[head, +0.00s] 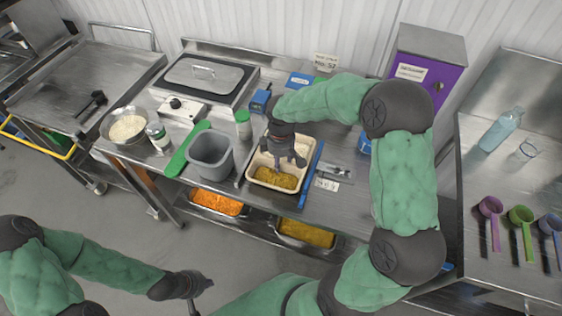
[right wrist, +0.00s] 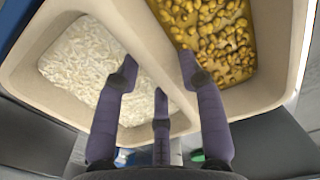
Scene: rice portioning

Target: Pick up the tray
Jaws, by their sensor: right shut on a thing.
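The tray (head: 250,177) is a cream two-compartment tray on the steel counter. One compartment holds white rice (right wrist: 85,60) and the other holds a yellow-brown curry (right wrist: 215,38), nearer to me in the head view. My right gripper (head: 281,163) reaches down over the middle of the tray. In the right wrist view, its fingers (right wrist: 155,80) straddle the tray's divider (right wrist: 150,62), shut on it. The gripper and arm hide part of the tray in the head view. My left gripper (head: 203,284) hangs over the floor at the lower left, too small to read.
A blue strip (head: 312,175) lies right along the tray. A rice bowl (head: 127,126) is further left. The right-hand counter holds a bottle (head: 500,130) and scoops (head: 520,216).

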